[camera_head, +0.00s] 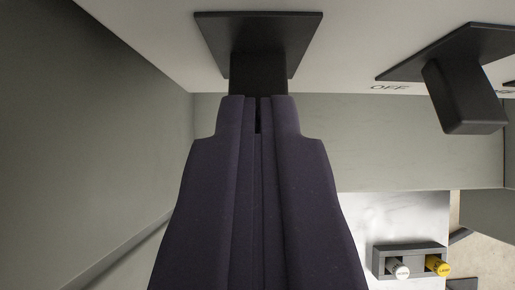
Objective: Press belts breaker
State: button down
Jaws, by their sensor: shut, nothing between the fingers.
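My gripper (258,100) is shut and empty, its dark fingers pointing up the picture from the bottom middle. Its tips overlap the lower end of a black switch lever (258,72) on a square black plate (291,32) on a pale panel (150,25). I cannot tell whether they touch. A second black lever (465,97) on its own plate (450,52) is at the upper right, with "OFF" printed beside it. No label for belts is readable, so I cannot tell which breaker that is.
A grey wall (90,150) runs down the left side. At the lower right, a small dark box (409,253) holds a white cylinder (398,268) and a yellow cylinder (438,266) in front of a pale plate. Open space shows between the gripper and that box.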

jog(key=t+b, duration=0.1)
jog(key=b, duration=0.3)
jog(key=f+t+b, duration=0.1)
jog(key=t+b, duration=0.1)
jog(key=b, duration=0.3)
jog(key=s+f+t+b, duration=0.1)
jog(key=t+b, duration=0.1)
jog(key=b, duration=0.3)
jog(key=shift+s+f, duration=0.1)
jog(key=shift+f, duration=0.1)
jog(key=shift+r, duration=0.75)
